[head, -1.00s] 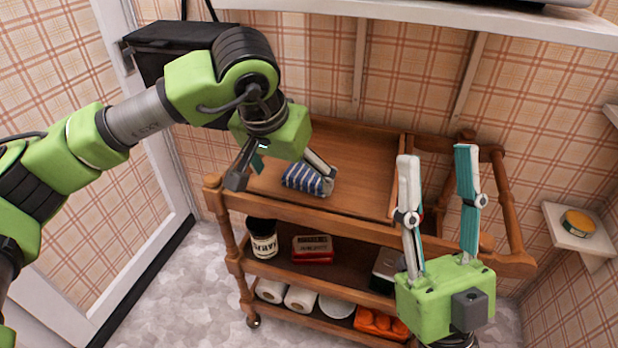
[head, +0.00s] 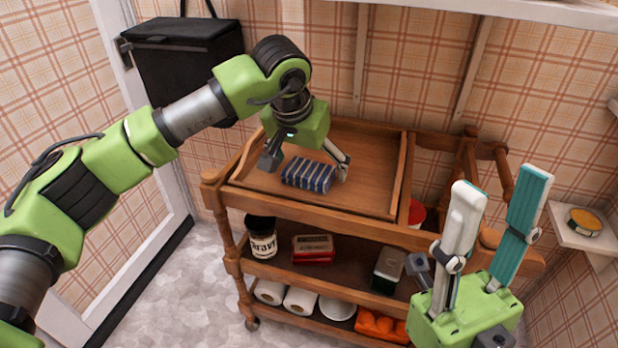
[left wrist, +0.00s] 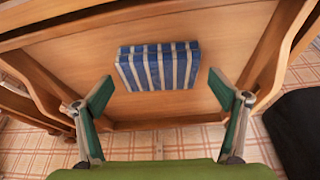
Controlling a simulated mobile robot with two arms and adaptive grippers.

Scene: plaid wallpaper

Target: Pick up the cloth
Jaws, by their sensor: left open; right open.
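The cloth (head: 308,175) is a folded blue and white striped bundle. It lies on the wooden tray top of the cart (head: 370,190). It also shows in the left wrist view (left wrist: 158,67), ahead of the fingers and centred between them. My left gripper (head: 306,168) is open over the tray, with its fingers on either side of the cloth in the head view. In the left wrist view the open fingers (left wrist: 162,92) hold nothing, and the cloth is apart from both fingertips. My right gripper (head: 502,188) is open and empty, pointing up at the cart's right front.
The tray has a raised wooden rim. The cart's lower shelves hold a dark jar (head: 262,238), a red box (head: 313,249), a metal box (head: 388,270) and white rolls (head: 300,299). A black box (head: 188,62) hangs on the left wall.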

